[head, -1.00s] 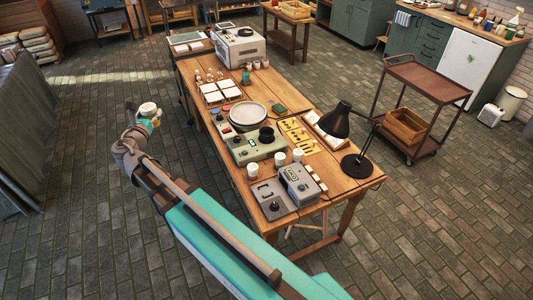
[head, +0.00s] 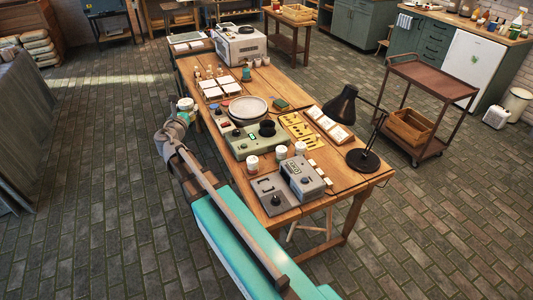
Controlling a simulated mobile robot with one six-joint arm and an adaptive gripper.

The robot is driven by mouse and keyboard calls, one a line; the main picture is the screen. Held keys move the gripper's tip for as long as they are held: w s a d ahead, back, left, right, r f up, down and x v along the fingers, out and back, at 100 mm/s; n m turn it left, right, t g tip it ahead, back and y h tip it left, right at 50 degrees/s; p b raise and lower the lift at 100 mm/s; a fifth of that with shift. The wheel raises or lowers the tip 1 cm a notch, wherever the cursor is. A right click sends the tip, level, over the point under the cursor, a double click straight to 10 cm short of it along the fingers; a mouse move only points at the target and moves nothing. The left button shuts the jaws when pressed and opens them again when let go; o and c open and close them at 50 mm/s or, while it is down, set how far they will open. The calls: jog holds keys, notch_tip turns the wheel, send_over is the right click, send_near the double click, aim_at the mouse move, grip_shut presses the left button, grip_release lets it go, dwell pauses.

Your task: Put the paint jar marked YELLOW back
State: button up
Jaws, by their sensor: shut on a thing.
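My gripper (head: 183,114) is at the left side of the long wooden table (head: 330,184). It is shut on a white lidded jar (head: 185,103), held upright beside the table's left edge; its label is too small to read. Three similar white jars stand on the table: one left of the grey box (head: 252,163), one behind it (head: 281,152) and one farther right (head: 300,148). I cannot read their markings, so I cannot tell which is marked YELLOW.
A green device (head: 240,146) with a black knob and a round pale plate (head: 248,108) take up the table's middle. A black lamp (head: 341,103) stands at the right edge. White tiles (head: 213,90) lie near the held jar. A brown trolley (head: 432,82) stands apart.

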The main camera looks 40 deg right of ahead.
jog(key=s+d+f+g+h+b, duration=0.1)
jog(key=s+d+f+b, duration=0.3)
jog(key=d+f+b, duration=0.8)
jog(key=s+d+f+m+b, duration=0.1)
jog(key=s+d+f+b, duration=0.3)
jog(key=d+f+b, duration=0.9)
jog(key=shift+s+d+f+m+g+h, duration=0.15)
jog(key=shift+d+f+m+g+h, duration=0.35)
jog(key=shift+d, duration=1.85)
jog(key=shift+f, duration=0.1)
jog(key=shift+f, duration=0.2)
notch_tip(320, 180, down, 6)
jog(key=b, duration=0.6)
jog(key=shift+f+b, duration=0.2)
jog(key=shift+b, duration=0.15)
jog(key=shift+f, duration=0.2)
